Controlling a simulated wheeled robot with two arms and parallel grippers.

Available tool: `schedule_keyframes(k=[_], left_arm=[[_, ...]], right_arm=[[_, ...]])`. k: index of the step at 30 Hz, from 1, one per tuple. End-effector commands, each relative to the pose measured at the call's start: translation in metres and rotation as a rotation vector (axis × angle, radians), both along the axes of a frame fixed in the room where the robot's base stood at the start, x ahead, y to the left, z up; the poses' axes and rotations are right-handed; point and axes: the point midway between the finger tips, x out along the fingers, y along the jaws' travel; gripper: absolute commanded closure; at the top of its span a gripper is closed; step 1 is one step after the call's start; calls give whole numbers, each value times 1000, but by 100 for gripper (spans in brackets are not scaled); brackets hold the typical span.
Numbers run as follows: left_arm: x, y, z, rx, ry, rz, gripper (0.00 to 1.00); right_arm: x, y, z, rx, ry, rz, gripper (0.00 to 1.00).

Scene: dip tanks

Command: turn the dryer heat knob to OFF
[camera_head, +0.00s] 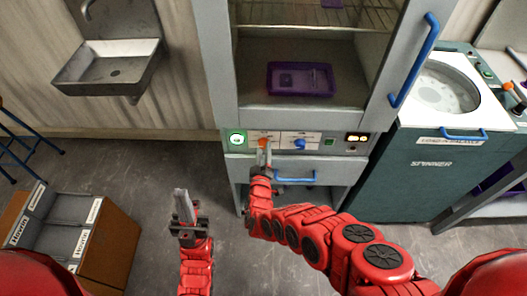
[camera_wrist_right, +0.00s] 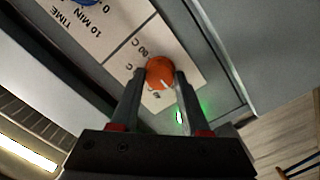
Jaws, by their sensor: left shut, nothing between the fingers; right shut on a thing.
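The orange heat knob (camera_head: 263,142) is on the dryer's front control panel (camera_head: 318,137), left of a blue knob (camera_head: 299,144). My right gripper (camera_head: 264,152) is at the orange knob. In the right wrist view the orange knob (camera_wrist_right: 160,73) sits between the two fingers (camera_wrist_right: 157,92), which are shut on it. A short white mark shows on the knob's face, at its lower side in that view. The dial labels are partly hidden by the fingers, so OFF is not readable. My left gripper (camera_head: 183,205) is shut and empty, above the floor left of the dryer.
The dryer's glass door (camera_head: 420,60) with a blue handle stands at the right. A purple tray (camera_head: 300,94) is inside the dryer. A teal spinner (camera_head: 430,180) stands at right, a steel sink (camera_head: 108,65) at upper left, a brown bin cabinet (camera_head: 110,243) at lower left.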

Motion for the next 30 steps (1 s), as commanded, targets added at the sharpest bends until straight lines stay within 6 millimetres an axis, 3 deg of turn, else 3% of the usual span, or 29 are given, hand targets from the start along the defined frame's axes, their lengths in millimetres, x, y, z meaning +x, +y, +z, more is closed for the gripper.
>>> schedule_keyframes(k=[3, 4, 9, 22, 30], left_arm=[[0, 0, 0, 0, 0, 0, 100], [0, 0, 0, 0, 0, 0, 100], [0, 0, 0, 0, 0, 0, 100], [0, 0, 2, 0, 0, 0, 100], [0, 0, 6, 0, 0, 0, 100]], right_arm=[[0, -1, 0, -1, -1, -2, 100], [0, -1, 0, -1, 0, -3, 51], [0, -1, 0, 0, 0, -1, 24], [-7, 1, 0, 2, 1, 0, 24], [-52, 4, -1, 0, 6, 1, 24]])
